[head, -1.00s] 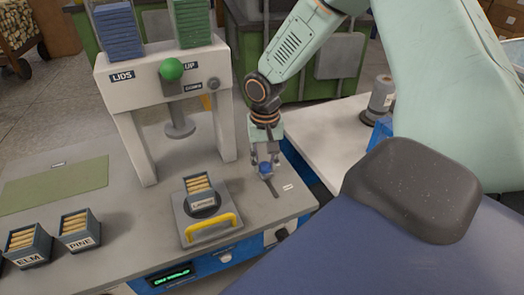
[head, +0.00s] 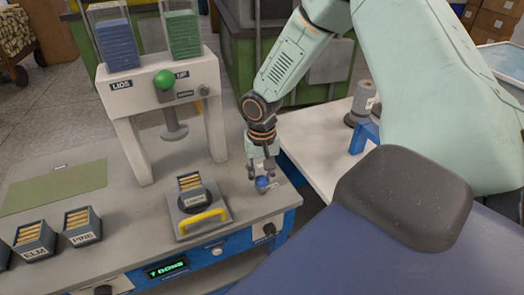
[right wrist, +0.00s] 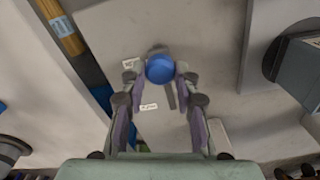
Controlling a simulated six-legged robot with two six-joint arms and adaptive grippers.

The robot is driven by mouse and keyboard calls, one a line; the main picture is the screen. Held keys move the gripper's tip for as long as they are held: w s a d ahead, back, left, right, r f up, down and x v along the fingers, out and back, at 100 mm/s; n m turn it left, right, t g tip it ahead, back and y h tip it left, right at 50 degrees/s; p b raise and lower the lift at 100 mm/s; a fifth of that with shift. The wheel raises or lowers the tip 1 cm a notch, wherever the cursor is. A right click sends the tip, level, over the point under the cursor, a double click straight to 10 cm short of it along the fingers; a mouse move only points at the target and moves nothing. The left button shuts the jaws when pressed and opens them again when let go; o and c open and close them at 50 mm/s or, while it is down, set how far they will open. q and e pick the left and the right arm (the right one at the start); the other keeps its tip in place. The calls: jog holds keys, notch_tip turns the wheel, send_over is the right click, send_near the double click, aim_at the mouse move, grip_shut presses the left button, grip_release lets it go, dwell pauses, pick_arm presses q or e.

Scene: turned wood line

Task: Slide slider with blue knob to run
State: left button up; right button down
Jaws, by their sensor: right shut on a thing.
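The slider's blue knob (head: 263,183) stands on the grey bench top near its right front corner. My right gripper (head: 263,179) reaches down from above and is shut on the knob. In the right wrist view the round blue knob (right wrist: 160,68) sits between the fingertips (right wrist: 160,76), at one end of a dark slot (right wrist: 171,97). Two small white labels lie beside the slot, one near the knob (right wrist: 130,64) and one further along (right wrist: 149,107); their words are too small to read. My left gripper is not in view.
A white press frame (head: 160,90) with a green ball knob (head: 165,79) stands left of my arm. A tray with a yellow handle (head: 203,220) holds a small box of sticks (head: 190,182). More boxes (head: 82,227) stand left. A lit display (head: 167,269) is on the blue front.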

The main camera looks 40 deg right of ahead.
aim_at(262, 179)
jog(key=shift+s, duration=0.25)
jog(key=c, duration=1.4)
grip_release()
jog(key=shift+a, duration=0.1)
jog(key=o, duration=0.4)
jog(key=shift+s+r, duration=0.1)
jog(key=shift+w, duration=0.2)
jog(key=shift+r, duration=0.1)
notch_tip(262, 179, up, 12)
jog(key=shift+f, duration=0.15)
